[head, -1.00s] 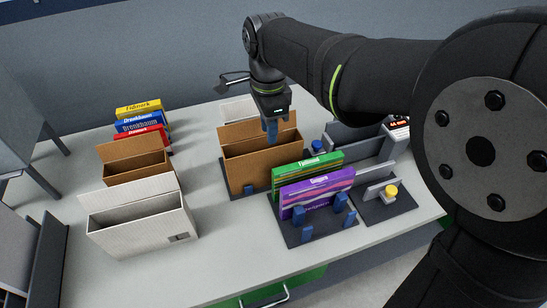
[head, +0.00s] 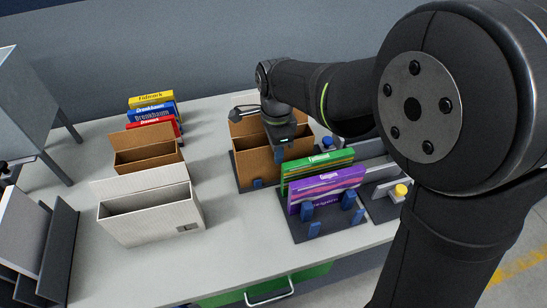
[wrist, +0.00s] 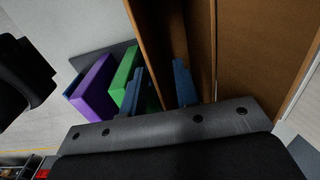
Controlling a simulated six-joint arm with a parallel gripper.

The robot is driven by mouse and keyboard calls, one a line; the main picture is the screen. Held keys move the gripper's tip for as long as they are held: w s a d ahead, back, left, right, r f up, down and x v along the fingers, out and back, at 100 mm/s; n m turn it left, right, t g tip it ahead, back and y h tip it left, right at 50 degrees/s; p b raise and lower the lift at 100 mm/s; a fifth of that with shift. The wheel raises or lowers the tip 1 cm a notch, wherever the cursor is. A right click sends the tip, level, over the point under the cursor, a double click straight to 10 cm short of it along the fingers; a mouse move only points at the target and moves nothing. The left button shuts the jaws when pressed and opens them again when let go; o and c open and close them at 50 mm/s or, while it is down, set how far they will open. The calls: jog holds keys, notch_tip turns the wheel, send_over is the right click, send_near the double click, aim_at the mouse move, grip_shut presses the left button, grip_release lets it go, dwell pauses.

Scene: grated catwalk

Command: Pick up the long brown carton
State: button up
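The long brown carton (head: 256,163) stands open-topped on a dark holder right of the table's middle, its tall back flap raised. It fills the upper middle of the wrist view (wrist: 238,50). My gripper (head: 279,153) is at its right end, low at the front wall. In the wrist view, the blue fingers (wrist: 162,90) are apart: one is outside the carton wall on the green box's side, the other inside the opening. I see no clear sign of them pressing the wall. A smaller brown carton (head: 147,161) stands at the left.
A green box (head: 316,166) and a purple box (head: 327,189) stand in a dark holder (head: 333,228) close in front of the carton. A white carton (head: 150,216) is front left. Yellow, blue and red boxes (head: 152,113) stand behind. Bare table lies between the rows.

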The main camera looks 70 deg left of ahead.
grip_shut()
jog(key=shift+r, duration=0.15)
